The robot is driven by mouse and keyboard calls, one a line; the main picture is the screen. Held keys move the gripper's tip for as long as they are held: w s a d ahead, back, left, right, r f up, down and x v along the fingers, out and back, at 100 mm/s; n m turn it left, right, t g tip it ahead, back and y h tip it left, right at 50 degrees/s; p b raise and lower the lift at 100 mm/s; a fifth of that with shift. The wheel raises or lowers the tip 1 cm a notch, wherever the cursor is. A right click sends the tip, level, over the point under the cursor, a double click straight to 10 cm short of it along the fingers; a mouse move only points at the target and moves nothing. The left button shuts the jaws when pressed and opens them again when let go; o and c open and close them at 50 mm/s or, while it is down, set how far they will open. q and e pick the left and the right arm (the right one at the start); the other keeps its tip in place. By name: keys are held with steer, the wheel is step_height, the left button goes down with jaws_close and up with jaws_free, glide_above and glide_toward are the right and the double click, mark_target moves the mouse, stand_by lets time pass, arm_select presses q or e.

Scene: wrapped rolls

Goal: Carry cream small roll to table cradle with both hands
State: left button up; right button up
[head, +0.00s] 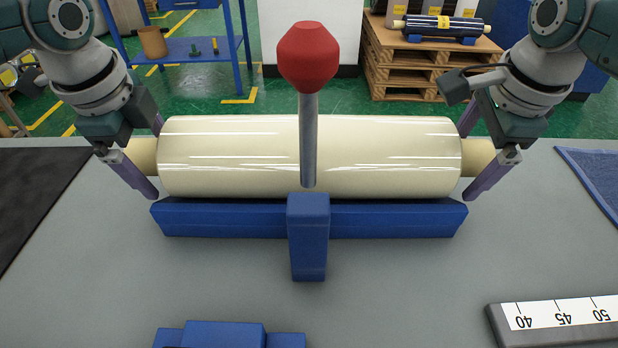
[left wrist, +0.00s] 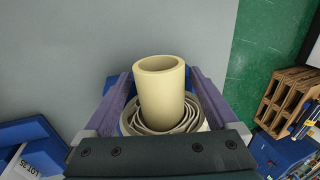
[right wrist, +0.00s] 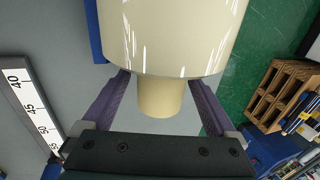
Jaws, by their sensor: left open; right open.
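The cream roll (head: 230,155) lies level across the blue table cradle (head: 230,218). A grey post with a red knob (head: 308,57) stands in front of its middle and hides a strip of it. My left gripper (head: 155,160) is open, with its fingers on either side of the roll's left core end (left wrist: 160,95). My right gripper (head: 468,160) is open, with its fingers on either side of the right core end (right wrist: 160,97). In both wrist views gaps show between core and fingers. The roll's underside is hidden by the cradle.
A ruler block (head: 560,318) lies at the table's front right, and a blue block (head: 225,335) at the front edge. A dark mat (head: 35,200) is left and a blue cloth (head: 600,180) right. Behind are a blue shelf (head: 190,50) and pallets (head: 400,75) with a dark roll.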

arm_select(q)
steer(key=shift+r, duration=0.1)
arm_select(e)
steer(key=shift+s+r, duration=0.1)
steer(key=shift+r, duration=0.5)
arm_select(q)
steer(key=v, duration=1.1)
steer(key=shift+r, duration=0.35)
arm_select(e)
steer(key=v, duration=1)
steer(key=shift+s+r, duration=0.15)
steer(key=shift+r, duration=0.2)
arm_select(q)
steer(key=shift+s, duration=0.15)
